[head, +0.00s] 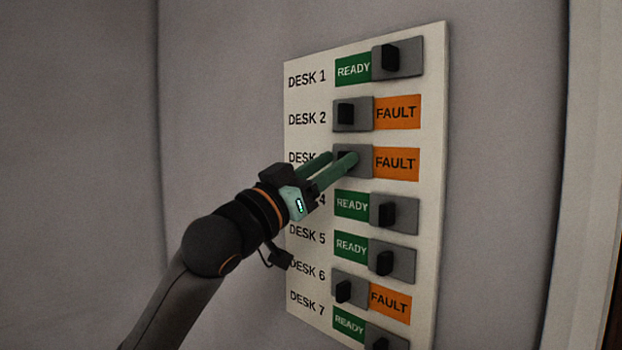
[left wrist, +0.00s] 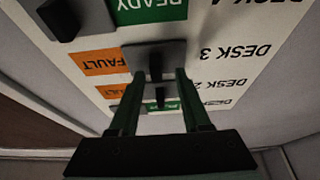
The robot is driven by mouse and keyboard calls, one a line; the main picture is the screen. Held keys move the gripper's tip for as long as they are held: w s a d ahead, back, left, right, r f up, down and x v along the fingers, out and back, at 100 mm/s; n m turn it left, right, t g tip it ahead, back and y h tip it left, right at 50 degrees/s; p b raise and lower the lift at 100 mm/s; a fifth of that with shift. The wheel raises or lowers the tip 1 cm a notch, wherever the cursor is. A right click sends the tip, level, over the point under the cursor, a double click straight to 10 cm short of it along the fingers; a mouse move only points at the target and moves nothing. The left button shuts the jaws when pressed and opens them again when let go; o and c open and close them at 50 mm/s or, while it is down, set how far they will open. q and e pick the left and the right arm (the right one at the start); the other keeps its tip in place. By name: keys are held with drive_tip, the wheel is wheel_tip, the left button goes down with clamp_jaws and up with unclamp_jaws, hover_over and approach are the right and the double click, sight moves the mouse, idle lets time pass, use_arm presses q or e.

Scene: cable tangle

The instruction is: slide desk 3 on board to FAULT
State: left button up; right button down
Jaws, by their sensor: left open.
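The board (head: 432,190) hangs on the wall with a column of desk rows. In the desk 3 row, the grey slider (head: 366,163) sits at the left and the orange FAULT label (head: 397,163) shows to its right. My left gripper (head: 342,157) is at this slider, covering its knob and part of the "DESK 3" text. In the left wrist view, which is upside down, the desk 3 slider (left wrist: 170,54) shows with its dark knob between the open fingertips (left wrist: 155,76). I cannot tell whether the fingers touch the knob. My right gripper is not in view.
The desk 2 slider (head: 346,114) is close above, also at the left with FAULT showing. The desk 4 slider (head: 396,215) is close below, at the right with READY (head: 351,205) showing. Plain wall (head: 220,100) surrounds the board.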

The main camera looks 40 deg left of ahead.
use_arm(q)
drive_tip(key=b+v, duration=0.5)
drive_tip(key=v, duration=0.7)
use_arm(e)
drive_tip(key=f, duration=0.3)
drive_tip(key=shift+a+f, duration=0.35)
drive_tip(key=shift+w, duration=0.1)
